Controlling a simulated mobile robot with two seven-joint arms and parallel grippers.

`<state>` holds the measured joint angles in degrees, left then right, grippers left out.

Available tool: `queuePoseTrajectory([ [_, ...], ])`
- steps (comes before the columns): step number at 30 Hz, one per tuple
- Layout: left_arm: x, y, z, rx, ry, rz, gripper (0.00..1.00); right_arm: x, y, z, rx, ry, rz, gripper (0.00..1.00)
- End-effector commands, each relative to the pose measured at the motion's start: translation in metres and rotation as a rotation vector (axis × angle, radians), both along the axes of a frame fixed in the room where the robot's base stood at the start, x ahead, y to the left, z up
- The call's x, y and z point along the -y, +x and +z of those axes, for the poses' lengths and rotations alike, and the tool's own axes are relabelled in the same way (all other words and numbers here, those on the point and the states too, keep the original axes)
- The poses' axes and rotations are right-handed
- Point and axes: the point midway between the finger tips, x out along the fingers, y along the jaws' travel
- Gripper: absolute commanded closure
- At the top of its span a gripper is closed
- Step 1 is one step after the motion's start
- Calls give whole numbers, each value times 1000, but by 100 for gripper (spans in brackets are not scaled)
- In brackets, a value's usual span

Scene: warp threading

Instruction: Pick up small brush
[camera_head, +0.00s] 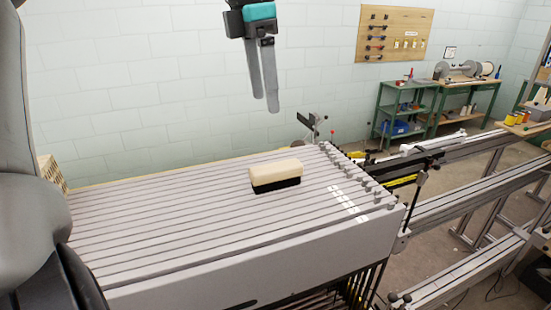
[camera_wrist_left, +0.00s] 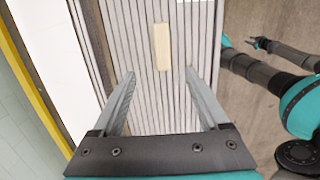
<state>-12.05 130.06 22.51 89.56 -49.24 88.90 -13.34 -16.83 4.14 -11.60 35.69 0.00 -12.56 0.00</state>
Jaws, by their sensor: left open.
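The small brush (camera_head: 275,175) has a cream wooden back and dark bristles. It lies bristles down on the grey slatted top of the loom (camera_head: 150,218). In the left wrist view the brush (camera_wrist_left: 162,47) shows as a pale upright block, ahead of and between the fingertips. My left gripper (camera_head: 265,105) hangs in the air above and behind the brush, open and empty, with its fingers pointing down. It also shows in the left wrist view (camera_wrist_left: 160,80). My right gripper (camera_wrist_left: 263,43) is small at the right of that view, away from the brush.
Small pegs and white labels (camera_head: 348,202) line the right end of the slatted top. Metal rails (camera_head: 465,205) run off to the right. Green workbenches (camera_head: 405,105) and a tool board (camera_head: 393,35) stand at the back wall. The slats around the brush are clear.

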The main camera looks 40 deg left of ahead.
Motion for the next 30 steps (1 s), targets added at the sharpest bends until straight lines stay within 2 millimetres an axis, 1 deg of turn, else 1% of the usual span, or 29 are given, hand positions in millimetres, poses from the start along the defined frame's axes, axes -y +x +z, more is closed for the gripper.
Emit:
queuePoseTrajectory([
  [2,0,0,-6,-1,0,-1,22,2,-1,0,-2,-3,1,66],
  [5,1,2,-24,-4,-2,-1,22,4,-4,-1,-6,-5,1,66],
  [9,4,5,-54,-5,-3,-2,22,8,-11,-2,-18,-11,1,66],
  [13,5,7,-79,-5,-3,-2,22,10,-13,0,-21,-14,1,66],
  [17,6,9,-94,-4,0,-1,22,10,-12,1,-20,-14,0,66],
  [23,7,11,-106,-4,0,1,22,10,-9,3,-14,-13,0,66],
  [30,11,15,-138,-5,-1,0,22,9,-7,12,-11,-12,-1,66],
])
